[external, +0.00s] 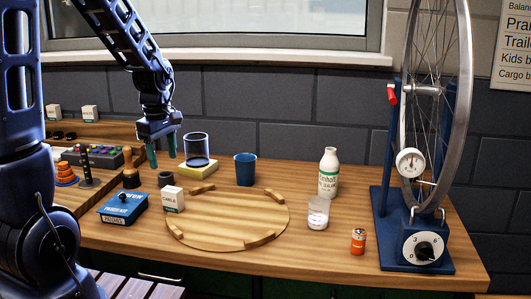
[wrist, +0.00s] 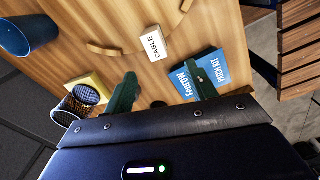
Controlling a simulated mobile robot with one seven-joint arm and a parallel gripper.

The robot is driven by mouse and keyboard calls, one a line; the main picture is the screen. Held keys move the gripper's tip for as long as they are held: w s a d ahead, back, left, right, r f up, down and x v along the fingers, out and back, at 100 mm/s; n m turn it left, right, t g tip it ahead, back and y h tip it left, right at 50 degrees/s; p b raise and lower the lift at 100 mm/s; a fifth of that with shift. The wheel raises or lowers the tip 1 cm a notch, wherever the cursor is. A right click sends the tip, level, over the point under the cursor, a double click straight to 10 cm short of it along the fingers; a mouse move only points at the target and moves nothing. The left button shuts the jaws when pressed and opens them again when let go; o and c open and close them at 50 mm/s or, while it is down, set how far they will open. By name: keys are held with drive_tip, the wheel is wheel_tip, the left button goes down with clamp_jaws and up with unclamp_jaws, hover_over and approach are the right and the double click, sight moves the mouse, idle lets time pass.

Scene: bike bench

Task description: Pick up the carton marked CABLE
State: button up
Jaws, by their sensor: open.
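The small white carton marked CABLE (external: 172,199) stands on the wooden bench, at the left edge of the round wooden board (external: 228,226). In the wrist view the CABLE carton (wrist: 153,44) lies beyond and between the fingertips, apart from them. My gripper (external: 163,157) is open and empty, above the bench and behind the carton, near the glass. Its two green fingers show in the wrist view (wrist: 165,82) with a wide gap between them.
A blue patch kit box (external: 123,208) sits left of the carton. A glass (external: 196,150) on a yellow block and a blue cup (external: 245,169) stand behind. A white bottle (external: 328,173), an orange can (external: 358,241) and a wheel stand (external: 383,230) are at right.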

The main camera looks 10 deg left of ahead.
sight(173, 199)
drive_tip(key=shift+n, duration=0.9)
drive_tip(key=f, duration=0.2)
drive_tip(key=w+d+f, duration=0.1)
drive_tip(key=shift+w+f, duration=0.1)
drive_tip(key=shift+f, duration=0.3)
drive_tip(key=shift+a+f, duration=0.1)
drive_tip(key=shift+f, duration=5.1)
drive_tip(key=c, duration=1.1)
